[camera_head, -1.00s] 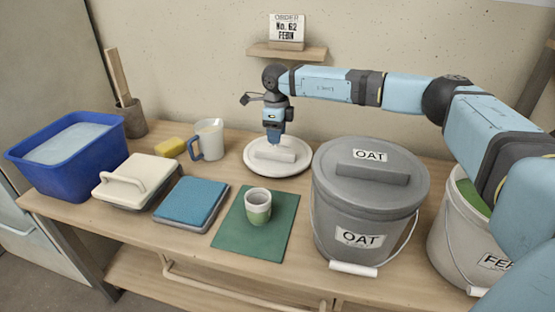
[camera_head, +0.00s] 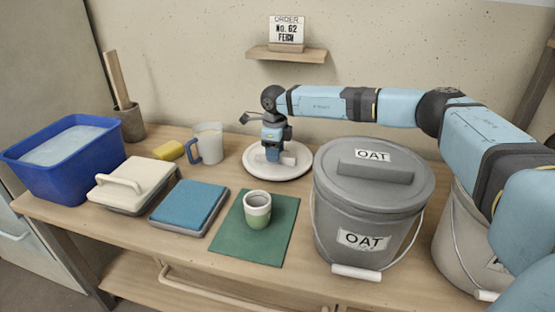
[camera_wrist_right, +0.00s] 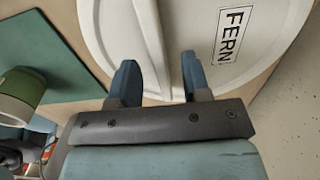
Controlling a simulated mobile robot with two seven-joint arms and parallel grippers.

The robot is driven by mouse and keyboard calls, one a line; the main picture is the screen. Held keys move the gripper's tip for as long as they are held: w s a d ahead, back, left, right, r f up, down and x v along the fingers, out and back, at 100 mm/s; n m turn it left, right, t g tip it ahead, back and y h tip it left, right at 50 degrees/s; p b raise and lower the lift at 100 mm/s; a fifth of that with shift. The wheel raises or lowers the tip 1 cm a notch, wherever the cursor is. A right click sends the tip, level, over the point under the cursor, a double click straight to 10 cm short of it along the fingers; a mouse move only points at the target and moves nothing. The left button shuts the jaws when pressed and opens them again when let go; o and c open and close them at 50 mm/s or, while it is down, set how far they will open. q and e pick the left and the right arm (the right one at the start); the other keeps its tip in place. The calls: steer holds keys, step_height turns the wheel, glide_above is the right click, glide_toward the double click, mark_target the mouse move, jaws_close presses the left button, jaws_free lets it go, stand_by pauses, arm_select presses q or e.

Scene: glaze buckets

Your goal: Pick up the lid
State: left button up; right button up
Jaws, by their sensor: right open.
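The white round lid (camera_head: 298,170) lies flat on the table at the back middle, with a raised bar handle (camera_head: 289,158) on top. In the right wrist view the lid (camera_wrist_right: 110,40) carries a FERN label (camera_wrist_right: 233,35). My right gripper (camera_head: 272,158) is low over the lid. Its open fingers (camera_wrist_right: 160,75) stand on either side of the handle (camera_wrist_right: 148,40); whether they touch it I cannot tell. The open FERN bucket (camera_head: 452,235) stands at the far right, mostly hidden by my right arm. My left gripper is not in view.
A grey lidded OAT bucket (camera_head: 335,220) stands right of the lid. A cup (camera_head: 257,212) is on a green mat (camera_head: 235,240).

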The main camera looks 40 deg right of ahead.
steer(key=shift+f, duration=0.2)
stand_by(0.3)
jaws_close()
